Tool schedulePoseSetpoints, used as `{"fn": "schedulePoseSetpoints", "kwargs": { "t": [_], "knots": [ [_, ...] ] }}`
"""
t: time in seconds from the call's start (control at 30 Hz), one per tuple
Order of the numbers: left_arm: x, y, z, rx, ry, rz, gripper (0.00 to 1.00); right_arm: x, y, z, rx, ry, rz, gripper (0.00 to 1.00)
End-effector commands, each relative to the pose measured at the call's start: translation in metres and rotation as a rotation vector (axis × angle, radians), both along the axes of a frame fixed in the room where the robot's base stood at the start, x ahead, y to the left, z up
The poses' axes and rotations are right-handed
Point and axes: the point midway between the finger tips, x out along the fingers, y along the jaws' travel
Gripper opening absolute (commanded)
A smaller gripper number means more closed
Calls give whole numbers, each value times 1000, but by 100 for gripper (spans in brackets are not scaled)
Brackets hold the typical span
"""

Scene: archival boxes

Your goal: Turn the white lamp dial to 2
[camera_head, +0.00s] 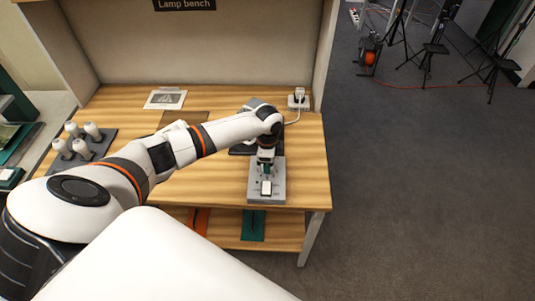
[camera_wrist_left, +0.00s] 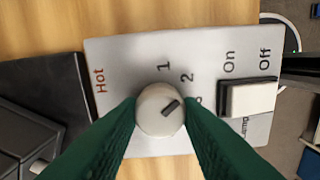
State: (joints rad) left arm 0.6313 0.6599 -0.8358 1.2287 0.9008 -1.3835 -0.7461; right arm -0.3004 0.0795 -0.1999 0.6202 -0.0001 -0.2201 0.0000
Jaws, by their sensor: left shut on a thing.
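The white lamp dial (camera_wrist_left: 152,122) sits on a light grey control panel (camera_wrist_left: 125,60) marked Hot, 1, 2 and a partly hidden 3. Its dark pointer mark aims up and right, close to the 2 and slightly toward the 3. My left gripper (camera_wrist_left: 160,115) has its green fingers shut on the dial, one on each side. In the head view my left gripper (camera_head: 266,168) reaches down over the grey panel box (camera_head: 254,194), and the dial is hidden there. My right gripper is out of view.
A white rocker switch (camera_wrist_left: 252,98), marked On and Off, is right of the dial. The wooden bench (camera_head: 300,150) also holds several white bulbs (camera_head: 92,130) in a dark rack, a printed card (camera_head: 165,99) and a white plug (camera_head: 298,95). The bench's right strip is mostly clear.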

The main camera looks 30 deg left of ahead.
Motion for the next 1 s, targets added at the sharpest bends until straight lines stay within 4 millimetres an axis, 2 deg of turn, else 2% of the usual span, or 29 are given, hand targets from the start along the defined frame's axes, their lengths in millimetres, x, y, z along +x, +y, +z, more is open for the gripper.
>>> {"fn": "schedulePoseSetpoints", "kwargs": {
  "t": [0.07, 0.1, 0.2, 0.23, 0.5, 0.63, 0.77, 1.0],
  "knots": [
    [1, 0, 1, 1, -3, 0, 10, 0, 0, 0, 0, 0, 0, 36],
    [1, 0, 1, 0, -3, 0, 36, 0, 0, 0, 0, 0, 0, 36],
    [1, 0, 1, 0, -2, -1, 52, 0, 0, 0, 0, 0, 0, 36],
    [1, 0, 1, 0, -2, -1, 54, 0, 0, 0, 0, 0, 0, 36],
    [0, 0, 1, 0, -1, -1, 54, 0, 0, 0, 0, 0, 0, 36],
    [1, 0, 10, -1, -5, -2, 54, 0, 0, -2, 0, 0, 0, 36],
    [2, 1, 32, 1, -7, -3, 54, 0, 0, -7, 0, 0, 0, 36],
    [1, 1, 84, 1, -6, -2, 54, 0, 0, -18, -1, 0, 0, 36]
  ]
}}
